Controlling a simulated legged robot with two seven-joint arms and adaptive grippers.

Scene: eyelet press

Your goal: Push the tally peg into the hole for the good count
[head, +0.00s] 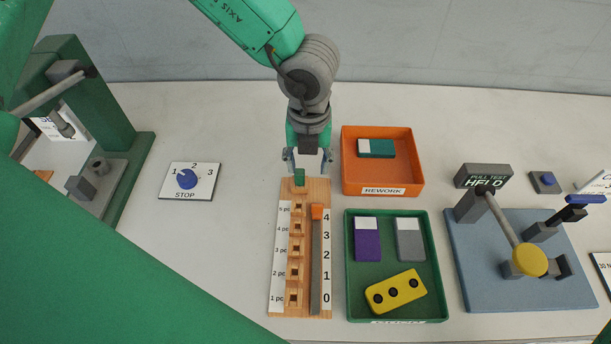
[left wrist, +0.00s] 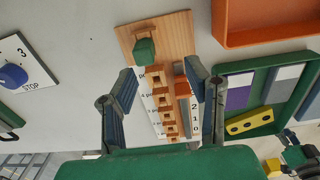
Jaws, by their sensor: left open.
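The green tally peg (head: 299,177) stands at the far end of the wooden tally board (head: 318,187), above the 5 pc row; in the left wrist view it is the green block (left wrist: 145,49). The board has a column of square holes marked from 1 pc at the near end to 5 pc. Beside them an orange-topped slider (head: 317,212) sits by the 4 on a 0 to 4 scale. My left gripper (head: 307,160) is open at the far end of the board. In the left wrist view the peg lies just beyond its fingertips (left wrist: 160,70), ungripped.
An orange REWORK tray (head: 418,165) and a green tray (head: 440,285) holding a purple, a grey and a yellow piece stand right of the board. A pull-test stand (head: 470,270) is farther right. A STOP dial (head: 187,179) and green press (head: 115,165) are left.

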